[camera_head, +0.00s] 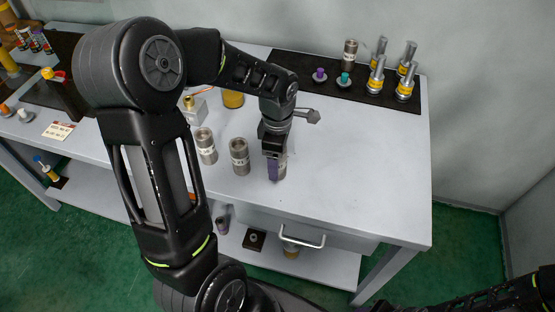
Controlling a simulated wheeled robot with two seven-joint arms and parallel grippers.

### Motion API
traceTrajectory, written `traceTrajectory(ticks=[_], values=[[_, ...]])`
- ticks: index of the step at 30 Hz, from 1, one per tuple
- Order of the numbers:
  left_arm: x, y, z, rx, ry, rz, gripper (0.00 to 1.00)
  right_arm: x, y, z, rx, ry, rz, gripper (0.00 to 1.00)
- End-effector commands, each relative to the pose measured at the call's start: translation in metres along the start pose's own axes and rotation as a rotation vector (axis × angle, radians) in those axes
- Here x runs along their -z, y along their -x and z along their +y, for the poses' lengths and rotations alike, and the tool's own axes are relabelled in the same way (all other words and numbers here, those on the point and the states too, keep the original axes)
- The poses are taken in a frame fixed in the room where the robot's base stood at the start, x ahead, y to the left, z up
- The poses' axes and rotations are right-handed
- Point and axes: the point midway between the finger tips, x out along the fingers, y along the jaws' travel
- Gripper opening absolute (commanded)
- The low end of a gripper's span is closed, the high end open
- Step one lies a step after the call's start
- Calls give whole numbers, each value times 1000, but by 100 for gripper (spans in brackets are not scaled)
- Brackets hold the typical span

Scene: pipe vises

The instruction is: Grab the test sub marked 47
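Grey metal test subs stand upright on the table: one at the left (205,146), one in the middle (239,156) and one at the right (282,167). Another similar grey cylinder (349,55) stands on the black mat at the back. Their markings are too small to read, so I cannot tell which is 47.
The black mat (325,92) also holds several silver-and-yellow fittings (405,82), a purple plug (319,74) and a teal plug (343,80). A yellow cylinder (233,98) stands behind the subs. The table's right side (375,165) is clear. A drawer handle (302,240) projects in front.

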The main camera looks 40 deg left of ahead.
Motion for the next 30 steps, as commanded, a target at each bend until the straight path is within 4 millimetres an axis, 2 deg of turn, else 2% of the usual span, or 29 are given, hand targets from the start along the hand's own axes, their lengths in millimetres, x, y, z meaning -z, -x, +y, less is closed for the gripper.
traceTrajectory(ticks=[18,30], values=[[0,-1,0,-1,0,-1,68,0,0,0,0,0,0,36],[0,-1,0,-1,0,-1,36,0,0,0,0,0,0,36]])
